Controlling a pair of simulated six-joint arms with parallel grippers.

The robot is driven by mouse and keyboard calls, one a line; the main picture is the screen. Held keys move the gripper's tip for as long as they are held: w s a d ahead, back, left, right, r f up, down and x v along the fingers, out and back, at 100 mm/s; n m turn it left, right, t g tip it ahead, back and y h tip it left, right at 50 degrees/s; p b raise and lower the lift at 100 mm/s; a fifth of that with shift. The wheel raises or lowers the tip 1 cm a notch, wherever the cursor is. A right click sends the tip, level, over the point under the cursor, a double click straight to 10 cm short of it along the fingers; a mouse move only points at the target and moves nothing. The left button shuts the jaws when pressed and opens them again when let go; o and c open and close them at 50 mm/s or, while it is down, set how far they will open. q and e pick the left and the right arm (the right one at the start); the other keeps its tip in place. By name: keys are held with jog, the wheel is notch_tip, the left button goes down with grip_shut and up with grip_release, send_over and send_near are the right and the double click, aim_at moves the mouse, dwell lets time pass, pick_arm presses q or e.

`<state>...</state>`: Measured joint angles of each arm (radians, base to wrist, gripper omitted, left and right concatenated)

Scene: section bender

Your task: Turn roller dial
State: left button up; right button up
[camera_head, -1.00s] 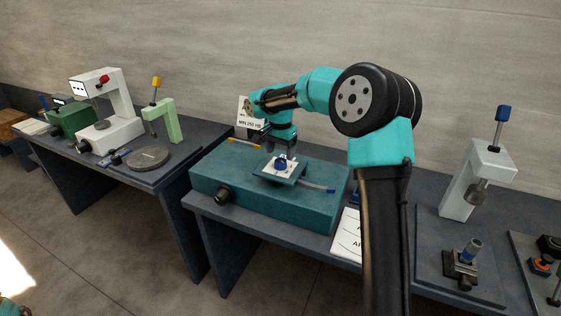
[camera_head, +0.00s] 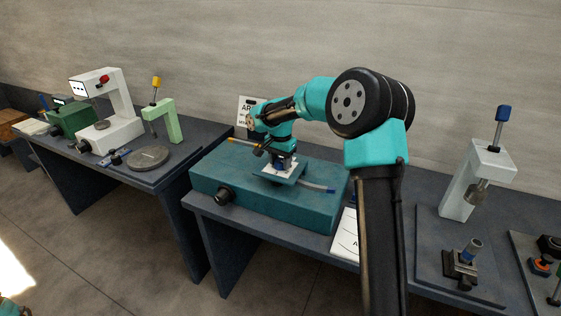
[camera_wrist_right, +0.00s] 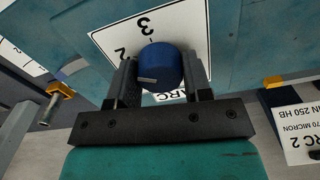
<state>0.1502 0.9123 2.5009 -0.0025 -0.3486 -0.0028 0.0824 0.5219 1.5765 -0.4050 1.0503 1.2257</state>
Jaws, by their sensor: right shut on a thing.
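The roller dial is a round blue knob (camera_wrist_right: 160,66) with a pale pointer mark, on a white plate (camera_wrist_right: 188,22) with black numbers. In the head view the plate (camera_head: 272,170) lies on the teal machine (camera_head: 265,205), and the gripper mostly hides the knob. My right gripper (camera_wrist_right: 160,78) is shut on the knob, one finger on each side of it. In the head view the right gripper (camera_head: 283,163) reaches down onto the plate from above.
A black side knob (camera_head: 223,195) sticks out of the machine's front. An orange-tipped rod (camera_head: 245,142) lies at its back left. A sign (camera_head: 246,104) stands behind. A white paper (camera_head: 346,238) lies right of the machine, and a white stand (camera_head: 478,178) is further right.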

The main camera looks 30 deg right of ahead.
jog(key=shift+c, duration=1.4)
jog(key=shift+n, duration=0.5)
jog(key=n, duration=0.4)
jog(key=shift+n, duration=0.3)
jog(key=n, duration=1)
jog(key=shift+n, duration=0.4)
jog(key=n, duration=0.5)
jog(key=shift+n, duration=0.3)
